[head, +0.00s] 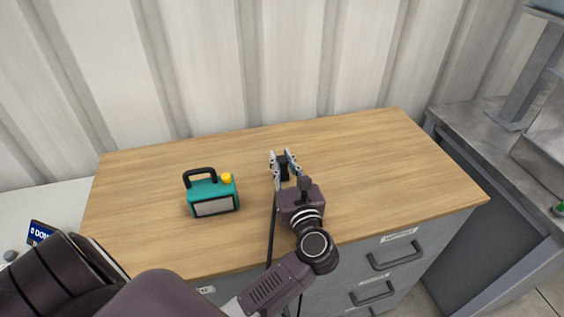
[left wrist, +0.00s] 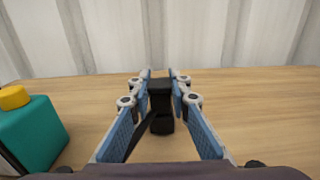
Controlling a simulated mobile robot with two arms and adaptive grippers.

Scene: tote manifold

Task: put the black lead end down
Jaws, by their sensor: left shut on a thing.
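The black lead end (head: 284,172) is a small black block between the fingers of my left gripper (head: 285,160). In the left wrist view the black lead end (left wrist: 161,108) sits between the blue finger pads of my left gripper (left wrist: 161,90), close to the wooden top. Whether it touches the wood I cannot tell. A black lead (head: 271,235) hangs from near the gripper down over the front edge of the top. My left gripper is shut on the lead end. My right gripper is not in view.
A teal box with a black handle and yellow knob (head: 212,193) stands left of my gripper; it also shows in the left wrist view (left wrist: 30,130). The wooden top (head: 390,155) is clear on the right. A corrugated wall (head: 290,60) stands behind. Grey drawers (head: 385,265) are below.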

